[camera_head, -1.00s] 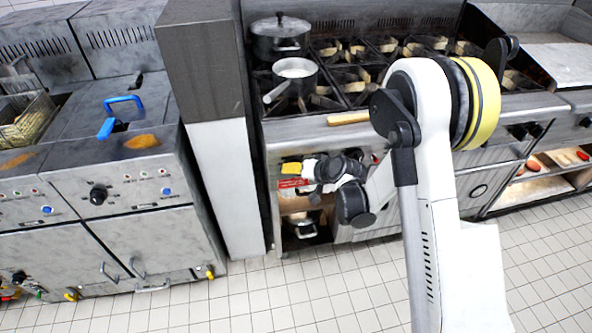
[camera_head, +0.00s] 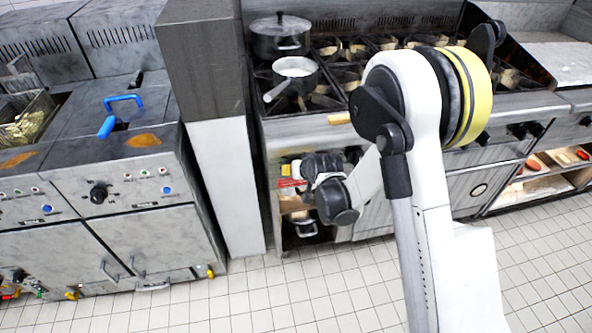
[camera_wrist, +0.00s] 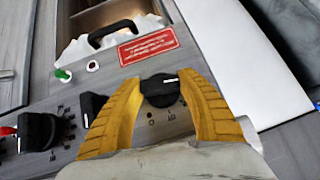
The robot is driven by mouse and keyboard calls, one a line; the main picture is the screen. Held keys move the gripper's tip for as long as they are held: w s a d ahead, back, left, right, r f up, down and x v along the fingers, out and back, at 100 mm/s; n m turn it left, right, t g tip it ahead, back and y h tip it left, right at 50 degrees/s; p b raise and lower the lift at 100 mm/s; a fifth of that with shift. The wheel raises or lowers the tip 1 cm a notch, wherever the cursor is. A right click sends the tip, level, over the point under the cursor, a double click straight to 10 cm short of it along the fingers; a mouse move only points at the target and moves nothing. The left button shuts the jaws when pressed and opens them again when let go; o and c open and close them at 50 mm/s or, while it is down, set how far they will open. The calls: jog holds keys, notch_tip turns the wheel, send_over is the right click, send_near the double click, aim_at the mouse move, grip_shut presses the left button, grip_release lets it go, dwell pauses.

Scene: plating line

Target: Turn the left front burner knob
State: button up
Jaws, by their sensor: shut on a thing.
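The stove's front panel carries a row of black knobs. In the wrist view my gripper (camera_wrist: 160,82), with two yellow fingers, is around the black knob (camera_wrist: 160,92) nearest the white pillar, one finger on each side, shut on it. The white mark on this knob's face is visible. A second black knob (camera_wrist: 92,106) is just outside the left finger. In the head view my gripper (camera_head: 288,171) is at the left end of the stove's front panel, and it and my wrist hide the knob there.
A lidded pot (camera_head: 281,38) and a white-filled saucepan (camera_head: 295,70) stand on the left burners. A tall pillar (camera_head: 222,180) stands close left of the stove. The tiled floor in front is clear.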

jog(key=o, duration=1.2)
jog(key=shift+w, duration=0.1)
jog(key=shift+c, duration=0.2)
jog(key=v, duration=1.2)
